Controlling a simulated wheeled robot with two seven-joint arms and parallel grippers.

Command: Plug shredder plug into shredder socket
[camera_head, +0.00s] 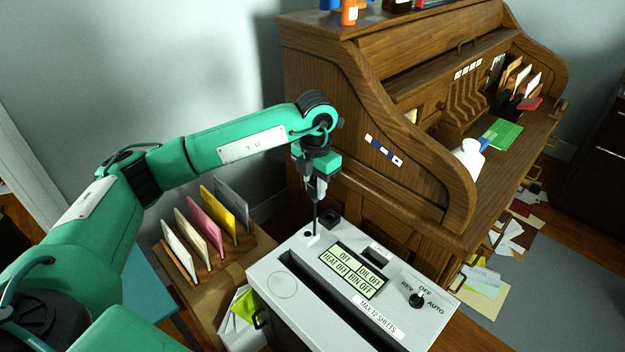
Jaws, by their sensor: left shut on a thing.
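The shredder (272,268) is a light grey box with a slot, a lit label panel and a knob on top. My left gripper (317,192) points down over its back edge and is shut. A thin dark thing (315,222), seemingly the shredder plug or its lead, runs down from the fingers to the shredder's top, close to a small dark round opening (308,234). I cannot tell whether it touches or enters anything. A small black block (329,217) stands beside it at the back edge. I cannot make out the shredder socket for certain. My right gripper is out of view.
A wooden roll-top desk (385,195) stands close behind and right of the shredder. A rack of coloured folders (206,226) is at the left. Papers (484,282) lie on the floor at the right. A bin with paper (243,305) sits below left.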

